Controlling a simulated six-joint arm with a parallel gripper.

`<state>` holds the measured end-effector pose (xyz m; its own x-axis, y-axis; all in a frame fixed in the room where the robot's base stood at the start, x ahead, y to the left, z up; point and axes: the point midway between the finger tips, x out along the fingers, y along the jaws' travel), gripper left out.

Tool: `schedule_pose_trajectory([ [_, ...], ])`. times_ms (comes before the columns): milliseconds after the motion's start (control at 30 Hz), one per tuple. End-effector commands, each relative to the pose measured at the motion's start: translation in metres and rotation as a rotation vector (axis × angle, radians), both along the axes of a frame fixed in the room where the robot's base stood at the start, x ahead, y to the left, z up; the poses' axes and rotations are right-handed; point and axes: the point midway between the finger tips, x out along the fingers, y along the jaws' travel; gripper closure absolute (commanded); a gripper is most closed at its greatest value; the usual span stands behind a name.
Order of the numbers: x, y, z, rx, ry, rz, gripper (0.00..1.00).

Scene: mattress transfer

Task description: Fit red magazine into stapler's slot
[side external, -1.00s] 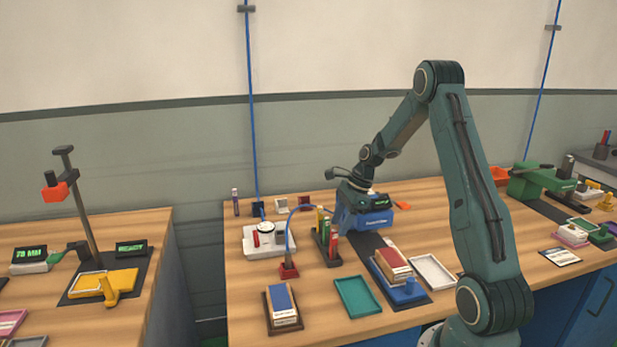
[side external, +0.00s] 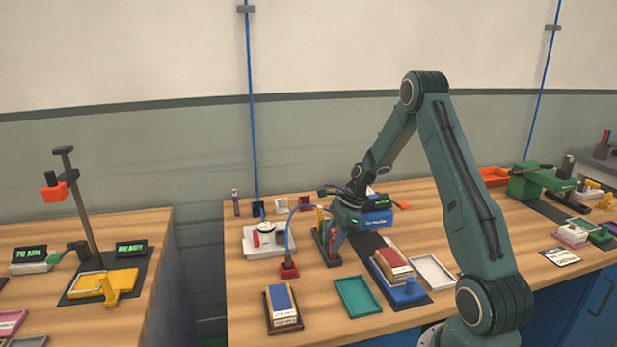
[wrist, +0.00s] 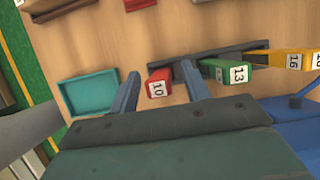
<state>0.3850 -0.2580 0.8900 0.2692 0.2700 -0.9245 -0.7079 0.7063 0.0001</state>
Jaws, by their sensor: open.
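The red magazine (wrist: 158,85), marked 10, stands between my open gripper's fingers (wrist: 160,84) in the wrist view, with visible gaps on both sides. A green magazine (wrist: 228,72) marked 13 and a yellow one (wrist: 289,60) marked 16 stand in line with it in a dark rack (side external: 333,262). In the side view my gripper (side external: 336,238) is down at the rack and hides most of the red magazine. The blue stapler (side external: 376,221) stands just right of the rack; its slot cannot be made out. Part of it shows in the wrist view (wrist: 297,135).
A teal tray (side external: 358,296) lies in front of the rack. A stack of red-topped cards (side external: 393,264) on a blue stand and a white tray (side external: 432,272) lie to the right. A blue cable (side external: 291,222) rises from a red base (side external: 289,271) close left of the rack.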

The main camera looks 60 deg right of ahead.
Motion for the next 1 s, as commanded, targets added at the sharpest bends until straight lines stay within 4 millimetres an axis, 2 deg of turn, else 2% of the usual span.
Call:
schedule_pose_trajectory([
  [167, 0.0, 0.0, 0.0, 0.0, 0.0, 0.0, 0.53],
  [400, 0.0, 0.0, 0.0, 0.0, 0.0, 0.0, 1.0],
  [767, 0.0, 0.0, 0.002, 0.0, -0.001, 0.0, 1.0],
  [1000, 0.001, -0.001, 0.018, -0.002, -0.003, 0.0, 1.0],
])
